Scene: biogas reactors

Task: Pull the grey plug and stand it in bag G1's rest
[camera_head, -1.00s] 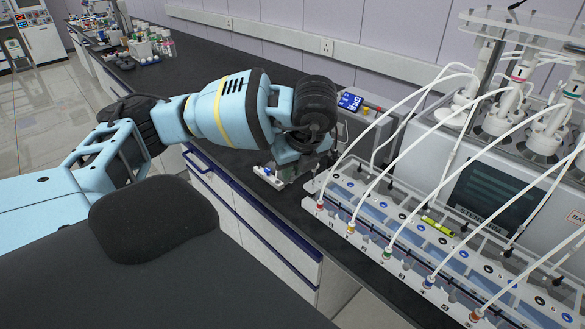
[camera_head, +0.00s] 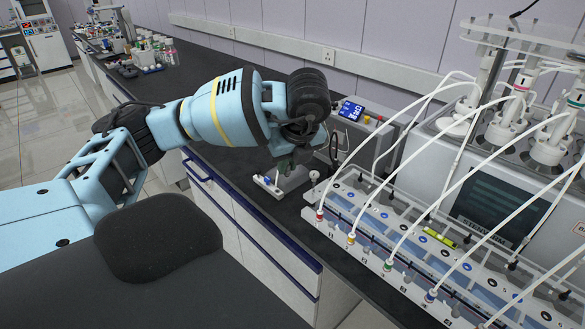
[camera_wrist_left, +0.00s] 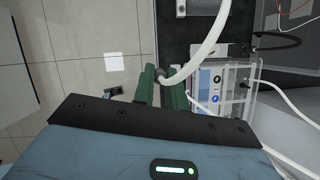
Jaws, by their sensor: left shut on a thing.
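My left gripper (camera_head: 284,166) is over the bench near the left end of the rack. In the left wrist view its green fingers (camera_wrist_left: 163,80) are shut on a small dark grey plug (camera_wrist_left: 160,75), mostly hidden between the fingertips. A white tube (camera_wrist_left: 203,48) curves away from it. The long white rack (camera_head: 372,248) has numbered ports and tubes with coloured ends. It also shows in the left wrist view (camera_wrist_left: 204,79), right of the fingers. I cannot tell which part is bag G1's rest. My right gripper is not in view.
A small white stand (camera_head: 266,186) is on the dark bench below the gripper. A grey machine with a screen (camera_head: 491,218) and white tubes stands behind the rack. A blue-display device (camera_head: 351,111) is near the wall.

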